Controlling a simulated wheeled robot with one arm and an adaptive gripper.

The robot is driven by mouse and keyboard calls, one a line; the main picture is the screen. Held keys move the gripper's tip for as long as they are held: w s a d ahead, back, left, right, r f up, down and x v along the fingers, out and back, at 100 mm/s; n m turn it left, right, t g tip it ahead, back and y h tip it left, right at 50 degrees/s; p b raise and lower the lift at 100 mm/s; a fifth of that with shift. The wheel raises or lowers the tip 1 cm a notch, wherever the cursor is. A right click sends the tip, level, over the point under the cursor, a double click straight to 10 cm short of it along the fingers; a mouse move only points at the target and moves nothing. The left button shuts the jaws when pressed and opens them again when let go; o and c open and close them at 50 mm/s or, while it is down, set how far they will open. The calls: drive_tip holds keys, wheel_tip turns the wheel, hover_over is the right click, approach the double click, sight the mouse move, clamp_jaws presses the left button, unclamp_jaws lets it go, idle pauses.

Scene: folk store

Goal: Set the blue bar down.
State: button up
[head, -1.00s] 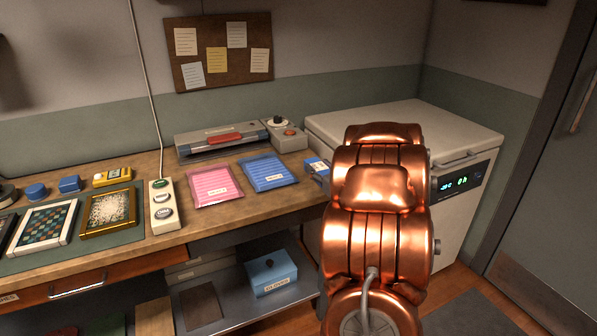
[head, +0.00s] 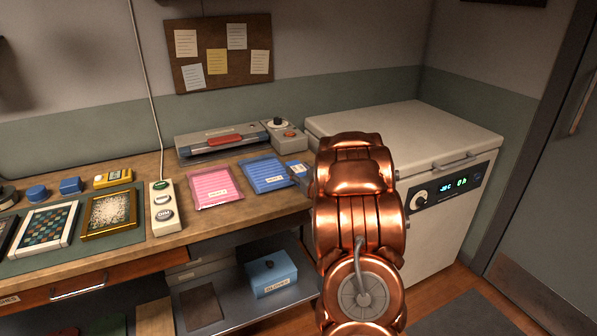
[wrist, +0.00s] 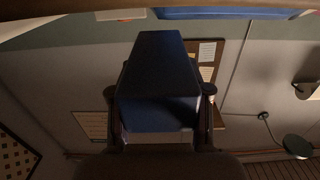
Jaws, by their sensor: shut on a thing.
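The blue bar (wrist: 158,75) is a dark blue block that fills the middle of the wrist view. My gripper (wrist: 159,98) is shut on it, with one finger on each side. In the head view the bar's blue end with a white label (head: 299,169) shows just right of the blue pouch (head: 267,173). My copper-coloured arm hides most of the gripper there. I cannot tell whether the bar touches the wooden bench top (head: 235,213) or hangs above it.
A pink pouch (head: 214,185) lies left of the blue one. A sealing machine (head: 222,140) and a small dial box (head: 286,137) stand behind. A white chest freezer (head: 405,130) is to the right. A button strip (head: 163,208) and framed pieces (head: 109,211) lie left.

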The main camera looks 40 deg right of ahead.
drive_tip(key=shift+f+b, duration=0.35)
drive_tip(key=shift+f, duration=0.3)
drive_tip(key=o, duration=1.2)
drive_tip(key=shift+r, duration=0.3)
drive_tip(key=shift+r+b+v, duration=0.1)
drive_tip(key=shift+b+v, duration=0.45)
drive_tip(key=shift+v, duration=2.45)
drive_tip(key=shift+r+b+v, duration=0.15)
drive_tip(key=shift+b+v, duration=0.4)
drive_tip(key=shift+v, duration=2.45)
